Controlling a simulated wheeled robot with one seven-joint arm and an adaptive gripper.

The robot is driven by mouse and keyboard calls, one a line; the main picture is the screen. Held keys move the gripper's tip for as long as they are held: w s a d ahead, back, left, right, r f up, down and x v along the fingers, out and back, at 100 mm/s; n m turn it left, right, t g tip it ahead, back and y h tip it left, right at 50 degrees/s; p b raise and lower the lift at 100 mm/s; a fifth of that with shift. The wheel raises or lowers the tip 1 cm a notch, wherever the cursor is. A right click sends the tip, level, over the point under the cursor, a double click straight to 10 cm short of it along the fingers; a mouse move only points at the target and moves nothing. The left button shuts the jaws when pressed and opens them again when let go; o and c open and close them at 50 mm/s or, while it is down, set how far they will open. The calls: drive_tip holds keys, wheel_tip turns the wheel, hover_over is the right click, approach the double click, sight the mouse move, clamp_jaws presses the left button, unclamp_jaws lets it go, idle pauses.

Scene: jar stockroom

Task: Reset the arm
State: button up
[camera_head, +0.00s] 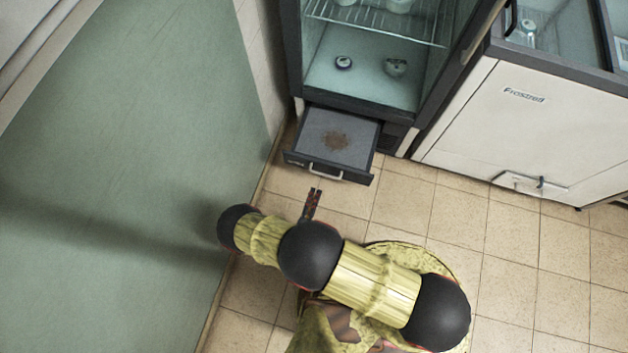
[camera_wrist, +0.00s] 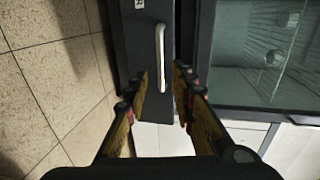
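My gripper (camera_wrist: 161,72) shows in the wrist view with its two fingers apart and nothing visible between them. In the head view only a narrow part of my gripper (camera_head: 313,203) shows beyond my arm, over the tiled floor just in front of an open drawer (camera_head: 356,130). The drawer's pale handle (camera_head: 326,172) is just ahead of the fingertips. In the wrist view the handle (camera_wrist: 160,58) lies beyond the fingers, seemingly clear of them. The rest of the gripper is hidden by my arm in the head view.
The drawer juts from below a glass-fronted fridge (camera_head: 290,55) with jars inside; its tray has a brown stain. A white freezer cabinet (camera_head: 510,130) stands to the right. A green wall-like surface (camera_head: 130,170) is close on the left. Tiled floor (camera_head: 450,210) is free at right.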

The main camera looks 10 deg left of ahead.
drive_tip(key=shift+s, duration=0.1)
idle(0.6)
drive_tip(key=s+d+m+g+h, duration=0.1)
drive_tip(key=s+d+m+h, duration=0.1)
drive_tip(key=d+m+h, duration=0.5)
drive_tip(key=s+d+r+m+g+h, duration=0.25)
drive_tip(key=d+r+m, duration=0.25)
drive_tip(key=r+m, duration=0.35)
wheel_tip(320, 180, up, 38)
drive_tip(key=s+d+m+g+y+p, duration=0.1)
drive_tip(key=m+g+y+p, duration=0.15)
drive_tip(key=m+g, duration=0.8)
drive_tip(key=m+g+y+p, duration=0.1)
drive_tip(key=m+g+y, duration=0.25)
drive_tip(key=m, duration=1.35)
drive_tip(key=d+r+m+t+y+p, duration=0.1)
drive_tip(key=d+r+m, duration=0.4)
drive_tip(key=r, duration=0.8)
drive_tip(key=d+r+m+t+y+p, duration=0.1)
drive_tip(key=d+r+m+t+y, duration=0.3)
drive_tip(key=d+r, duration=0.5)
wheel_tip(320, 180, up, 4)
drive_tip(key=shift+s+d+m+t, duration=0.25)
drive_tip(key=shift+m+t, duration=0.35)
drive_tip(key=shift+t, duration=0.65)
